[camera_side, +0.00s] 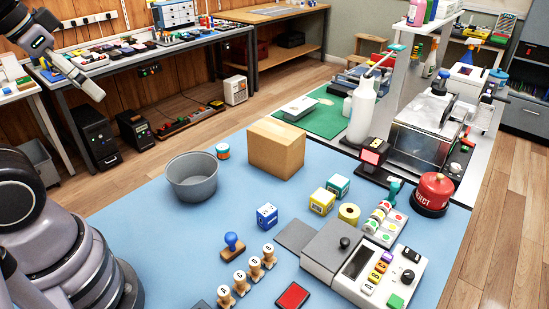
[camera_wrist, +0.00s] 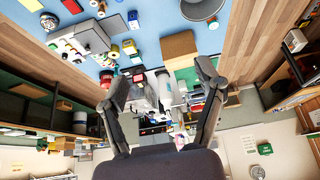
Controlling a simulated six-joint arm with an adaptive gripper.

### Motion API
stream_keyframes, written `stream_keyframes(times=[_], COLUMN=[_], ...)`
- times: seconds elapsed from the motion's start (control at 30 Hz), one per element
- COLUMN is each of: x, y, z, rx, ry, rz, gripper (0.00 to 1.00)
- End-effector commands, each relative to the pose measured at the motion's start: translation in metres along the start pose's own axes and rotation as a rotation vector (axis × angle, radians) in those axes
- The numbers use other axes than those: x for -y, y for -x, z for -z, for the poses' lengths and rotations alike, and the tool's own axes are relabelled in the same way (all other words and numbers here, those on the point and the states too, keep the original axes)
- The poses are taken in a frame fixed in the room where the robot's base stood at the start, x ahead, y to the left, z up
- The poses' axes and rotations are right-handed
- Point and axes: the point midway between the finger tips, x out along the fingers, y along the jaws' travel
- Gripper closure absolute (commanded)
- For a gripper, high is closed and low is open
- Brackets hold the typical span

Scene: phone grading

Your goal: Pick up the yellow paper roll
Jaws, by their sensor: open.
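The yellow paper roll (camera_side: 349,213) lies on the blue mat (camera_side: 140,235) in the side view, between the yellow box (camera_side: 322,201) and a rack of sticker rolls (camera_side: 383,222). In the wrist view, the yellow roll (camera_wrist: 114,51) appears small, left of the cardboard box. My gripper (camera_wrist: 163,72) is open in the wrist view, with nothing between its fingers. It is well away from the roll. In the side view, part of my arm shows at the upper left, far from the roll.
A cardboard box (camera_side: 276,148) and a grey bowl (camera_side: 191,177) stand behind the roll. A teal-and-yellow box (camera_side: 338,186) is close by. A grey keypad device (camera_side: 365,262) is in front, and a red reject button (camera_side: 433,192) to the right. The mat's left part is clear.

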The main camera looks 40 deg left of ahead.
Motion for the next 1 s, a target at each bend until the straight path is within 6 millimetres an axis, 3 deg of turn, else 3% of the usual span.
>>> stream_keyframes(times=[0.07, 0.17, 0.27, 0.37, 0.5, 0.6, 0.7, 0.8, 0.87, 1.0], x=[0.002, 0.010, 0.024, 0.035, 0.035, 0.025, 0.006, -0.019, -0.035, -0.076], y=[-0.001, -0.006, -0.019, -0.042, -0.089, -0.134, -0.186, -0.244, -0.280, -0.361], z=[0.005, 0.031, 0.082, 0.147, 0.233, 0.281, 0.316, 0.332, 0.333, 0.306], rx=[-0.005, -0.035, -0.100, -0.191, -0.319, -0.402, -0.474, -0.528, -0.553, -0.582], ry=[-0.003, -0.022, -0.072, -0.161, -0.317, -0.443, -0.567, -0.686, -0.751, -0.876], rz=[0.009, 0.050, 0.119, 0.182, 0.206, 0.172, 0.095, -0.025, -0.116, -0.379], gripper=[0.31, 0.31, 0.31, 0.31, 0.31, 0.31, 0.31, 0.31, 0.31, 0.31])
